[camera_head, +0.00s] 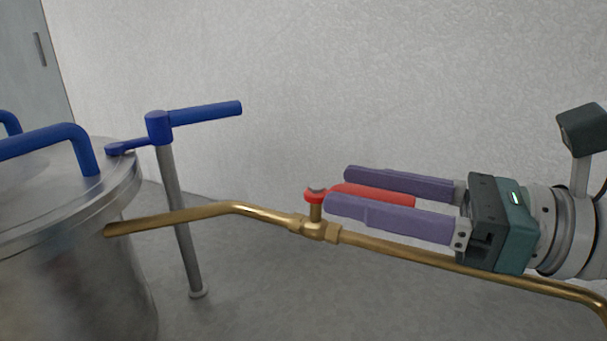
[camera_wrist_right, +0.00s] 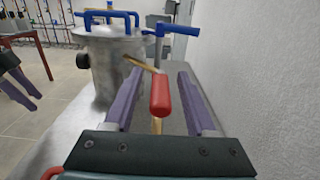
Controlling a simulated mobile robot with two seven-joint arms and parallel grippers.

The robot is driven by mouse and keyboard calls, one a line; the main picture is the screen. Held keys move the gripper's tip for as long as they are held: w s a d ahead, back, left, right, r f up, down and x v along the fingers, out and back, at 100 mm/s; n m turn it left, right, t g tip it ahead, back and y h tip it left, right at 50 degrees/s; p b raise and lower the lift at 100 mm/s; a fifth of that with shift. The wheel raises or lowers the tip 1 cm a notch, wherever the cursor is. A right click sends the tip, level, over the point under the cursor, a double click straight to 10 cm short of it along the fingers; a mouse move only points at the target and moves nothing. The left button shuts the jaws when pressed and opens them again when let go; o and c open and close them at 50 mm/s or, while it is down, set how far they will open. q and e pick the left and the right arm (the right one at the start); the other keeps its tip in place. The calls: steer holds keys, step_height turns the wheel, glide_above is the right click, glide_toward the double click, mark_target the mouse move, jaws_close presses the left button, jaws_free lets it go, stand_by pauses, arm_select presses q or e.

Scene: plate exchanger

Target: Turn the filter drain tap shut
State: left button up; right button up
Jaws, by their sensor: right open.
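The drain tap sits on a brass pipe (camera_head: 400,249), with a brass body (camera_head: 318,229) and a red lever handle (camera_head: 385,195). The lever points right, roughly along the pipe. My right gripper (camera_head: 338,188) is open, its two purple fingers on either side of the lever. In the right wrist view the lever (camera_wrist_right: 160,97) lies between the fingers with gaps on both sides, so it is not clamped. My left gripper (camera_wrist_right: 20,88) seems to show at the left edge of the right wrist view, away from the tap; its jaw opening is unclear.
A steel filter vessel (camera_head: 75,270) with blue handles (camera_head: 50,143) stands at the left. A blue T-bar (camera_head: 205,113) on a grey post (camera_head: 178,215) rises between vessel and tap. A pale wall (camera_head: 350,80) stands close behind the pipe.

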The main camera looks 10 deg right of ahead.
steer(key=shift+x, duration=0.95)
steer(key=shift+d, duration=0.1)
steer(key=shift+c, duration=0.3)
jaws_close()
stand_by(0.3)
